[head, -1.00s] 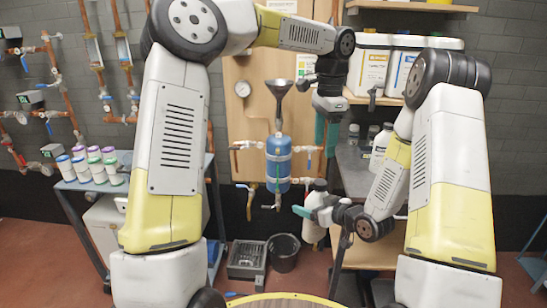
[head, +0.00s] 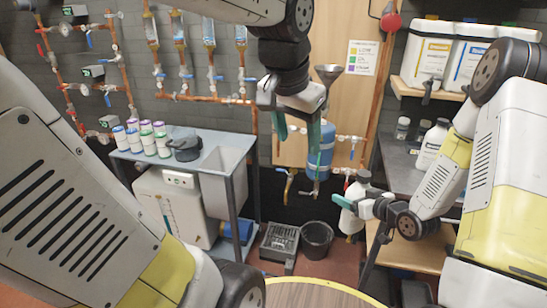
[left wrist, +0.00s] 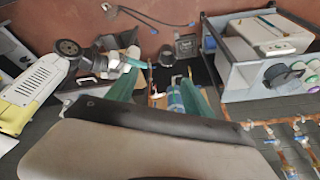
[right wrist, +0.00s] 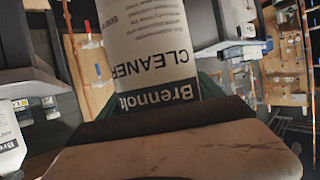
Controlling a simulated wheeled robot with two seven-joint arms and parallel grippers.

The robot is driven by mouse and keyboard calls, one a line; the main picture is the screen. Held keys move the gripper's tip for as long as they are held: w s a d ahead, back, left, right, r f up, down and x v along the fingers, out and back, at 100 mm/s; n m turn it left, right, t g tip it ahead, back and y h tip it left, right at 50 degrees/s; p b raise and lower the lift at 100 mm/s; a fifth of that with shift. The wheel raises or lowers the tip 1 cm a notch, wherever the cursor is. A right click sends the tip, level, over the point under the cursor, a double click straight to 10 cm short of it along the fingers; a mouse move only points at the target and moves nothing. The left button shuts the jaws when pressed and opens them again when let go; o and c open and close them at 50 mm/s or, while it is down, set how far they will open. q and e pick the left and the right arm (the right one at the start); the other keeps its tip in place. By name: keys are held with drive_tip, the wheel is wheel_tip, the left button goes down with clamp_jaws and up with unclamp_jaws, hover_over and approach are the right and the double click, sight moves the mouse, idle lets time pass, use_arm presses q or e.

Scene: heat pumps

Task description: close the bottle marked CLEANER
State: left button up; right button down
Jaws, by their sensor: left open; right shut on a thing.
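The bottle marked CLEANER (head: 351,220) is white and stands roughly upright, low in front of the bench. My right gripper (head: 353,203) is shut on it from the right. Its label (right wrist: 155,60) reads CLEANER, upside down, in the right wrist view. The bottle's top looks grey in the head view; I cannot tell whether a cap is on it. My left gripper (head: 297,134) is open and empty, pointing down, above and left of the bottle. Its green fingers also show in the left wrist view (left wrist: 160,90). I make out no loose cap.
A blue tank (head: 321,150) under a funnel (head: 328,73) hangs on the wooden panel behind. A side table with a sink (head: 215,160) holds several lidded tubs (head: 147,137). More white bottles (head: 432,143) stand at right. A black bucket (head: 317,238) is on the floor.

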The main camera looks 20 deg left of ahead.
use_arm(q)
drive_tip(key=s+a+f+n+t+h, duration=0.1)
drive_tip(key=s+a+f+n+t, duration=0.1)
drive_tip(key=s, duration=0.4)
drive_tip(key=shift+a+n, duration=0.55)
drive_tip(key=shift+n, duration=0.45)
drive_tip(key=shift+s, duration=0.1)
use_arm(e)
drive_tip(key=shift+w+d+r, duration=0.1)
drive_tip(key=shift+w+d, duration=0.1)
drive_tip(key=shift+d, duration=0.05)
drive_tip(key=w+d+r+m+t+h, duration=0.2)
drive_tip(key=d+m+t+h, duration=0.1)
drive_tip(key=d+m+h, duration=0.5)
drive_tip(key=d, duration=0.3)
drive_tip(key=shift+d+h, duration=0.3)
drive_tip(key=shift+h, duration=0.1)
